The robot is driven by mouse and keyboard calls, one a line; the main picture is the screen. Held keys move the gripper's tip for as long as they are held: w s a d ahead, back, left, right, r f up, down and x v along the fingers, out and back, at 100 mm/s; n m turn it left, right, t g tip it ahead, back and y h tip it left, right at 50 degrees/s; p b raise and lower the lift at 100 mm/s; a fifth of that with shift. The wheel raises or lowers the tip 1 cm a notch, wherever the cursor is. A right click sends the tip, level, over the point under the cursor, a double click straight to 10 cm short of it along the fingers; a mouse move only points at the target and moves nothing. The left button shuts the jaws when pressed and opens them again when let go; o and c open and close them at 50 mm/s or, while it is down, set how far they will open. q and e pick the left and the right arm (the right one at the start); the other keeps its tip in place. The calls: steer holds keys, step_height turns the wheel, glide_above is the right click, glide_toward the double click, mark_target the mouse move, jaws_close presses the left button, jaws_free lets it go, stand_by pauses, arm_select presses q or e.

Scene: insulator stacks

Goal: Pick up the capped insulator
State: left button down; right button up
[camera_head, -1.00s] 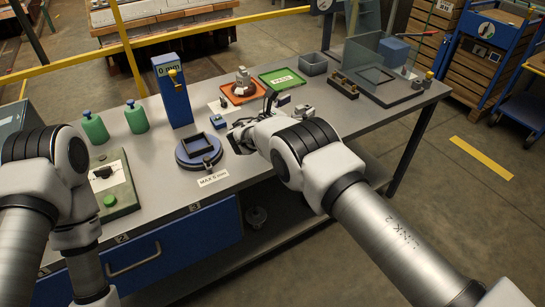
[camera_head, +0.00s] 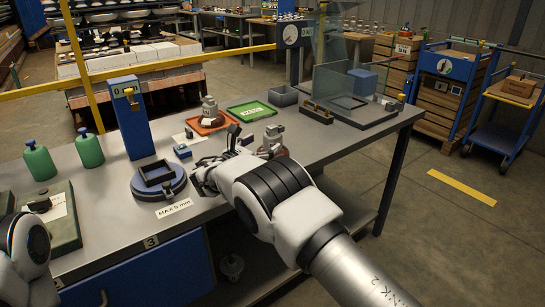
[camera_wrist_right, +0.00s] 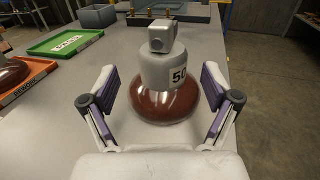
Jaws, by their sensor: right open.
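The capped insulator, a brown disc-shaped body with a grey cap marked 50 (camera_wrist_right: 170,98), stands upright on the grey table in the right wrist view. In the head view its cap (camera_head: 273,134) shows just beyond my right wrist, its lower part partly hidden. My right gripper (camera_wrist_right: 160,85) is open, one finger on each side of the insulator, with visible gaps to it. In the head view, the right gripper (camera_head: 252,142) is partly covered by its own wrist. Only a piece of my left arm shows at the lower left; its gripper is out of view.
Another capped insulator (camera_head: 209,109) stands on an orange tray (camera_head: 221,127), beside a green tray (camera_head: 250,111). A round blue fixture (camera_head: 158,188), a blue post (camera_head: 132,125) and two green bottles are to the left. A grey bin (camera_head: 283,96) and a clear-panelled station (camera_head: 350,117) lie behind.

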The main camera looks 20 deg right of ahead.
mark_target(267, 142)
steer(key=x, duration=0.4)
steer(key=shift+d+f, duration=0.25)
steer(key=shift+d, duration=0.15)
steer(key=shift+a, duration=0.1)
steer(key=shift+c, duration=1)
jaws_close()
steer(key=shift+r, duration=0.15)
steer(key=shift+r, duration=0.1)
